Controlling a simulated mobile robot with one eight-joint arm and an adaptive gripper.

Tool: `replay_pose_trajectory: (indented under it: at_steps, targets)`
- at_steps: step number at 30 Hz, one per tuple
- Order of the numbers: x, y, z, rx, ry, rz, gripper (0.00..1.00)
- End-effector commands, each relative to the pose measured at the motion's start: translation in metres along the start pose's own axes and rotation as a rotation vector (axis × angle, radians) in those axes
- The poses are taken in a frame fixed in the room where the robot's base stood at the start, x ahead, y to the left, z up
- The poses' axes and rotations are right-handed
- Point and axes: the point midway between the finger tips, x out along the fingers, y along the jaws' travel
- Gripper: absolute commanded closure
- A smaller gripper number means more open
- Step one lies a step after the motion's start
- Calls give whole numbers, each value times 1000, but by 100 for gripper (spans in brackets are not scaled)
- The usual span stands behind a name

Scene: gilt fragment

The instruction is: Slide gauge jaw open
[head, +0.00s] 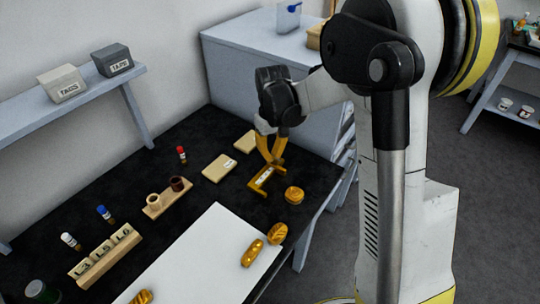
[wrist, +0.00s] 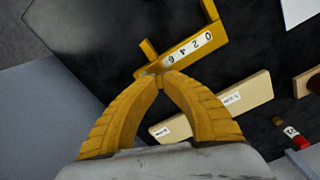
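The yellow gauge (head: 262,180) lies on the black table. In the wrist view its white scale strip (wrist: 190,46) reads 0, 2, 4, 6. One jaw (wrist: 209,10) stands at the 0 end. The other, the sliding jaw (wrist: 149,50), stands past the 6 end, with a wide gap between them. My gripper (head: 270,160) comes down from above at the sliding jaw's end. In the wrist view its curved yellow fingertips (wrist: 163,77) are close together at the foot of that jaw, apparently shut on it. The contact is partly hidden by the fingers.
A round bread roll (head: 294,195) lies right beside the gauge. Labelled wooden blocks (head: 219,168) lie behind and to the left. A red-capped vial (head: 182,154) stands further back. A white board (head: 205,262) with rolls covers the front. The table's right edge is close.

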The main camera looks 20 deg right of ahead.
Motion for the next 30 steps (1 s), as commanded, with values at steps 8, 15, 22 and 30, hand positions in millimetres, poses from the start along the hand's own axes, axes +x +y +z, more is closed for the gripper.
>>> replay_pose_trajectory:
  at_steps: [8,15,22,30]
  targets:
    - [0,0,0,-1,0,0,75]
    - [0,0,0,0,0,0,63]
    - [-10,0,0,0,0,0,63]
    - [-67,0,0,0,0,0,63]
